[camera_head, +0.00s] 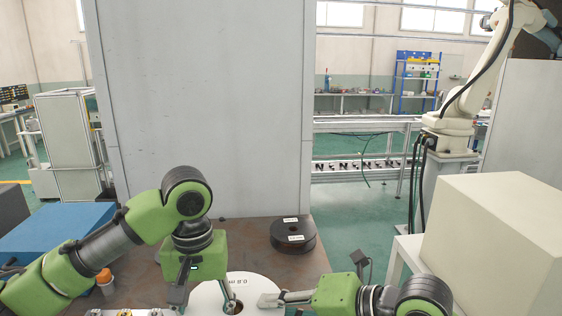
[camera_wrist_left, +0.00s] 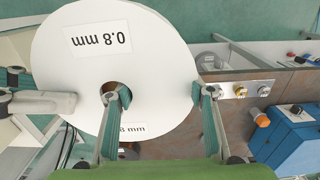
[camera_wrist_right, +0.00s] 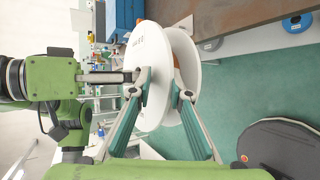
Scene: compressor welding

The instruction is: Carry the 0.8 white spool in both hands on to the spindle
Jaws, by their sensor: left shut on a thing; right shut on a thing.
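The white spool (camera_head: 250,287) is at the bottom centre of the head view, its lower part cut off. In the left wrist view its white face (camera_wrist_left: 90,65) carries "0.8 mm" labels. My left gripper (camera_wrist_left: 158,92) is shut on it, with one finger at the centre hole and the other at the outer rim. My right gripper (camera_head: 268,299) reaches it from the right. In the right wrist view the spool (camera_wrist_right: 150,45) shows edge-on with two flanges, and my right gripper (camera_wrist_right: 161,85) is shut at its rim. I cannot make out the spindle.
A black spool (camera_head: 293,238) lies on the brown table (camera_head: 240,230) behind the white one. A tall grey panel (camera_head: 200,100) stands behind. A large beige box (camera_head: 495,250) is at right, a blue box (camera_head: 65,235) at left. An orange-capped item (camera_head: 104,278) stands at lower left.

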